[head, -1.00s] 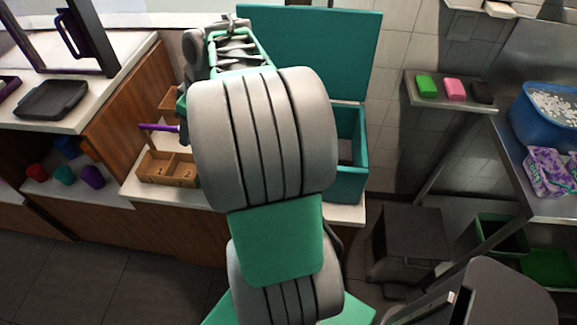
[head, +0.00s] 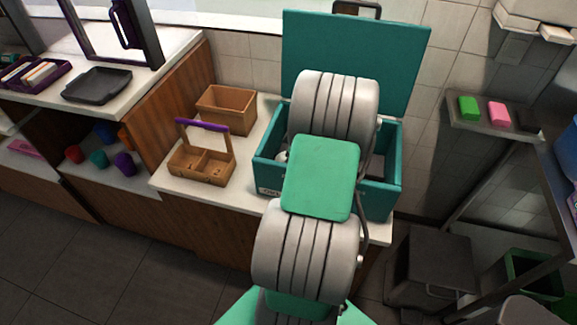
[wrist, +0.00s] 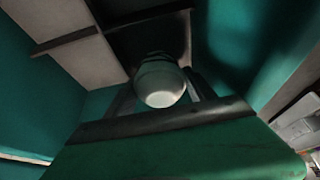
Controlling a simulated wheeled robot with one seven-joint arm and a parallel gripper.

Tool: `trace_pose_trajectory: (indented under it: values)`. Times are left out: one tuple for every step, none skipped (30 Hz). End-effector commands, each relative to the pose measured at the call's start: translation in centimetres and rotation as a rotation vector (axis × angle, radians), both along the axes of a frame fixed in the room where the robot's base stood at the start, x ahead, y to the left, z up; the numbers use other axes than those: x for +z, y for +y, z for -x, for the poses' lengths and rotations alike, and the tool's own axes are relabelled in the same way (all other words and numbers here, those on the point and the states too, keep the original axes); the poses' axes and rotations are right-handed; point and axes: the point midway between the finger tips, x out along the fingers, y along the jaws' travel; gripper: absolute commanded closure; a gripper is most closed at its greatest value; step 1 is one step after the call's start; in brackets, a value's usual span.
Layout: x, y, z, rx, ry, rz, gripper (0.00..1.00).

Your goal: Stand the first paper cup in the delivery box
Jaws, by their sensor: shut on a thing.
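The teal delivery box (head: 378,199) stands on the white counter with its lid (head: 405,65) raised at the back. My arm reaches down into it and hides much of its inside and my gripper in the head view. In the wrist view, my gripper (wrist: 162,98) is inside the teal walls, shut on a pale round paper cup (wrist: 160,84). Dark dividers (wrist: 66,41) split the box floor into compartments; the cup is over or in a dark one. I cannot tell whether it touches the floor.
A wooden carrier with a purple handle (head: 202,126) stands left of the box, with an open wooden box (head: 226,106) behind it. A wall shelf (head: 490,124) with coloured blocks is to the right. A grey bin (head: 428,268) stands below.

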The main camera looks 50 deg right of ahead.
Motion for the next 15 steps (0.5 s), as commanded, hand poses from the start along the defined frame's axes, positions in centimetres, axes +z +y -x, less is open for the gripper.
trace_pose_trajectory:
  values:
    - [-0.6,0.1,0.0,0.001,0.001,-0.002,0.91]
    - [-1.1,0.1,0.0,0.001,0.001,-0.002,0.91]
    - [-1.8,0.2,0.0,0.0,0.002,-0.005,0.91]
    - [-2.4,0.2,0.0,0.0,0.002,-0.005,0.91]
    - [-2.9,0.1,0.0,0.001,0.002,-0.004,0.91]
    - [-3.3,0.1,0.0,0.001,0.001,-0.002,0.91]
    - [-3.6,0.1,0.0,0.002,0.001,-0.001,0.91]
    - [-3.7,0.1,0.0,0.001,0.0,0.0,0.91]
    - [-3.7,0.0,-0.1,0.001,-0.001,0.001,0.91]
    - [-3.6,0.0,-0.1,0.001,-0.001,0.001,0.91]
    - [-3.6,0.0,-0.1,0.001,-0.001,0.001,0.91]
    - [-3.6,0.0,-0.1,0.001,0.0,0.0,0.91]
    - [-3.7,0.0,0.0,0.001,0.0,0.0,0.91]
    - [-3.8,0.1,0.0,0.001,0.0,0.0,0.91]
    - [-4.0,0.1,0.0,0.001,0.0,0.0,0.91]
